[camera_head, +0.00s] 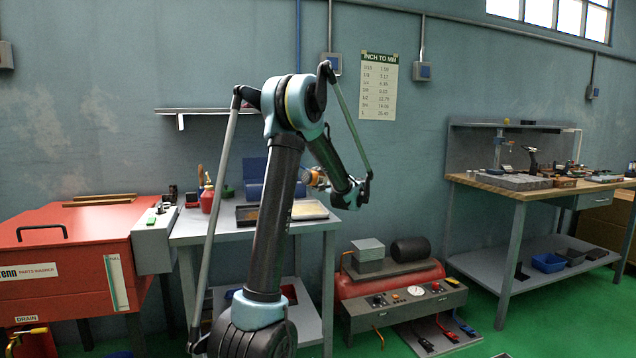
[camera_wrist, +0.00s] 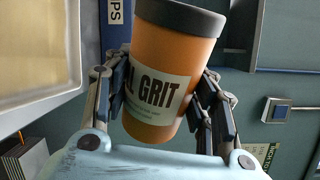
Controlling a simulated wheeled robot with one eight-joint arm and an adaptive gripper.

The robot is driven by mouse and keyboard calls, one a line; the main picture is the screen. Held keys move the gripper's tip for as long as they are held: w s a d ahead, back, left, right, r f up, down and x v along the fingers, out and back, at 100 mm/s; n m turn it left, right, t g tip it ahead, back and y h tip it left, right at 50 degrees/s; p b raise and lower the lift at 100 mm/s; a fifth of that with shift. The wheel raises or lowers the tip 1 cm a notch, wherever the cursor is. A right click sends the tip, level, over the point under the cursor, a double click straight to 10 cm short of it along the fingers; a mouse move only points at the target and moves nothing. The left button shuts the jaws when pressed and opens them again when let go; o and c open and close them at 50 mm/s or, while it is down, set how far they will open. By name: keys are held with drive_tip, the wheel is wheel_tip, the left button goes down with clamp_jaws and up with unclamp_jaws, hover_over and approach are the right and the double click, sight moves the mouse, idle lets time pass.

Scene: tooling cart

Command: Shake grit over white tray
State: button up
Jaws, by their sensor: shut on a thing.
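An orange grit container (camera_wrist: 165,60) with a dark grey lid and a label reading "GRIT" fills the middle of the wrist view. My gripper (camera_wrist: 165,105) is shut on its sides, and the lid end points to the top of that picture. In the head view the container (camera_head: 313,178) is a small orange shape beside my gripper (camera_head: 322,182), above the grey workbench. A pale tray (camera_head: 310,211) lies on that bench below it, partly hidden by my arm. A white-rimmed tray with a tan inside (camera_wrist: 50,104) shows at the left of the wrist view.
A red bottle (camera_head: 208,197) and a blue box (camera_head: 268,180) stand on the workbench (camera_head: 205,231). A red parts washer (camera_head: 75,240) is at left. A red compressor (camera_head: 395,285) sits on the floor, and a wooden-topped bench (camera_head: 500,189) is at right.

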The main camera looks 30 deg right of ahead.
sight(310, 173)
drive_tip(key=a+m, duration=0.1)
drive_tip(key=m, duration=0.1)
drive_tip(key=a+m, duration=0.1)
drive_tip(key=m, duration=0.1)
drive_tip(key=a+m, duration=0.1)
drive_tip(key=a, duration=0.1)
drive_tip(key=shift+s+r+m, duration=0.15)
drive_tip(key=shift+r+m, duration=0.15)
drive_tip(key=shift+m, duration=0.1)
drive_tip(key=m, duration=0.2)
drive_tip(key=a+r+m, duration=0.1)
drive_tip(key=m, duration=0.2)
drive_tip(key=shift+a+r+m, duration=0.15)
drive_tip(key=shift+r+m, duration=0.15)
drive_tip(key=m, duration=0.2)
drive_tip(key=a+r+m, duration=0.1)
drive_tip(key=m, duration=0.1)
drive_tip(key=shift+s+r, duration=0.1)
